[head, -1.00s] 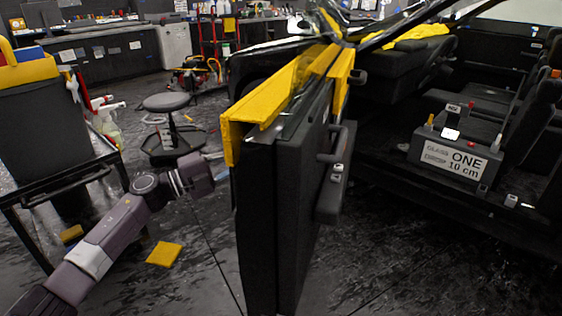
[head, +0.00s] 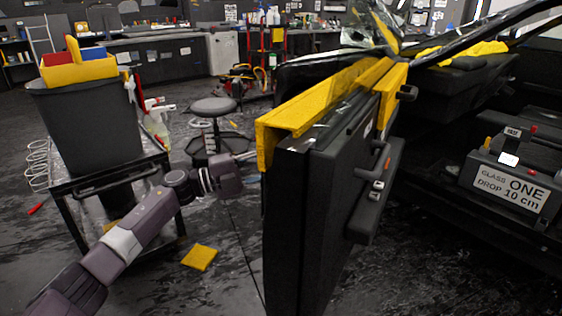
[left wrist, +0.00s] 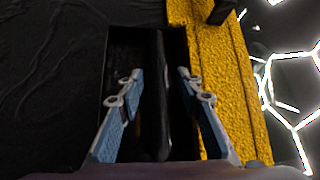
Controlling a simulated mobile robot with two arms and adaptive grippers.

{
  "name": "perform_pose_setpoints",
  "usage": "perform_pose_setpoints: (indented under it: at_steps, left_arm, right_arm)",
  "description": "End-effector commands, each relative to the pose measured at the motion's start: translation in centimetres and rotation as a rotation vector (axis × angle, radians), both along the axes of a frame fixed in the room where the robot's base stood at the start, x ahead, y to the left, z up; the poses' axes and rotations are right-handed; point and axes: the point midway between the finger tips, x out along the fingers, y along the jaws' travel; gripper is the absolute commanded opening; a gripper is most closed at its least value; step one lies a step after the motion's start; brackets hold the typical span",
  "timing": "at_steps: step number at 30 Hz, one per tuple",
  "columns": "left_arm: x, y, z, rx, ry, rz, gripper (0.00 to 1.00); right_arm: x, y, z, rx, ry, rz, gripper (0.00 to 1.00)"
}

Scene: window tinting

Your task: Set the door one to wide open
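The car door (head: 285,230) stands open, away from the car body, with a yellow cover (head: 330,105) over its top edge. Its inner side, with a black pull and armrest (head: 375,195), faces right. My left arm reaches to the door's outer side, and its fingertips are hidden behind the door in the head view. In the left wrist view, my left gripper (left wrist: 160,75) has its two blue fingers apart, one on each side of a dark upright handle (left wrist: 161,110) in a recess. Gaps show between fingers and handle. My right gripper is out of view.
A black cart (head: 110,180) with a grey bin (head: 90,125) stands at the left. A stool (head: 213,107) is behind my left arm, and a yellow square (head: 200,257) lies on the floor. A box labelled "GLASS ONE DROP 10 cm" (head: 505,185) sits in the car.

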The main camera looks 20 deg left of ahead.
Motion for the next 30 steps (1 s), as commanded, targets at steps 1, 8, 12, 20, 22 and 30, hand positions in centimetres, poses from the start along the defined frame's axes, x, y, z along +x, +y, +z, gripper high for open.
perform_pose_setpoints:
  at_steps: [1, 8, 12, 20, 22, 30]
  left_arm:
    - [0.0, 0.0, 0.0, 0.000, 0.000, -0.001, 0.33]
    - [-1.3, 1.6, -0.4, 0.003, 0.002, -0.001, 0.33]
    - [-3.1, 4.0, -0.8, 0.003, 0.004, 0.001, 0.33]
    - [-6.2, 8.0, -1.4, 0.003, 0.003, 0.003, 0.33]
    - [-6.7, 8.7, -1.6, 0.001, 0.003, 0.004, 0.33]
    - [-7.4, 9.7, -1.6, 0.001, 0.000, 0.004, 0.33]
  right_arm:
    - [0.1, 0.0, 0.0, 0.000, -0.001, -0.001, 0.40]
    - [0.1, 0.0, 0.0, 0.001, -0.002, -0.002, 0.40]
    - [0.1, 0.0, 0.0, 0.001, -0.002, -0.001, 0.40]
    - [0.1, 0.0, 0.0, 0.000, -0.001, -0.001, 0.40]
    - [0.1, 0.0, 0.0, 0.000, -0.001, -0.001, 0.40]
    - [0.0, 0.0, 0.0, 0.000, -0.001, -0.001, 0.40]
